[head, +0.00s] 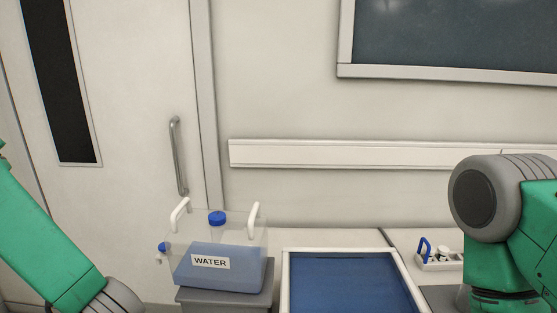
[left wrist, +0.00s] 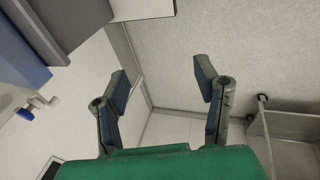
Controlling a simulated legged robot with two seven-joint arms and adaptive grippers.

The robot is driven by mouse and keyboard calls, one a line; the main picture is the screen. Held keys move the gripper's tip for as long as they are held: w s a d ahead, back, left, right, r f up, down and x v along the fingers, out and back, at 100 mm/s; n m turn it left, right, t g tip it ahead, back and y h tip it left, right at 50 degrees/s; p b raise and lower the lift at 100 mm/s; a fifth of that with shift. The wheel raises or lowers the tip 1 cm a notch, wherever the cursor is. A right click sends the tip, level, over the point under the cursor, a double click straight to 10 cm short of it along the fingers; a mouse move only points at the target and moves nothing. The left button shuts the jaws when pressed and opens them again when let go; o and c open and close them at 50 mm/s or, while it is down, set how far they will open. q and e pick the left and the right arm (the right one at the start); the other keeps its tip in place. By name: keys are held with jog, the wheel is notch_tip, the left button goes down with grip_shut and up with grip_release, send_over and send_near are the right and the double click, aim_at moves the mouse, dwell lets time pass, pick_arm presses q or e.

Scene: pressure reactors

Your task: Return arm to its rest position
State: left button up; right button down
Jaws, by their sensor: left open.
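My left arm (head: 45,245) comes in at the lower left of the head view, with its gripper out of that view. In the left wrist view my left gripper (left wrist: 165,95) is open, with its two fingers apart and nothing between them. Beyond the fingers are the floor and wall edges. My right arm (head: 500,220) is bent at the right of the head view; its gripper is not in view.
A water container (head: 218,260) with a blue cap stands on a grey stand (head: 225,297). Right of it is a blue-topped tray or panel with a white frame (head: 285,290). A small white holder (head: 440,262) sits near my right arm. A door (head: 130,120) is behind.

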pick_arm(q)
jog(key=s+a+f+m+g+b, duration=0.1)
jog(key=s+a+f+m+b, duration=0.1)
jog(key=s+f+m+b, duration=0.3)
jog(key=s+a+f+m+g+h+b, duration=0.1)
jog(key=s+f+m+b, duration=0.3)
jog(key=s+f+m, duration=0.9)
notch_tip(320, 180, down, 8)
jog(key=shift+s+a+r+m+g+b, duration=0.1)
jog(key=shift+s+a+m+g+b, duration=0.35)
jog(key=shift+s, duration=0.3)
pick_arm(e)
notch_tip(320, 180, down, 12)
jog(key=shift+r, duration=0.2)
jog(key=shift+w, duration=0.1)
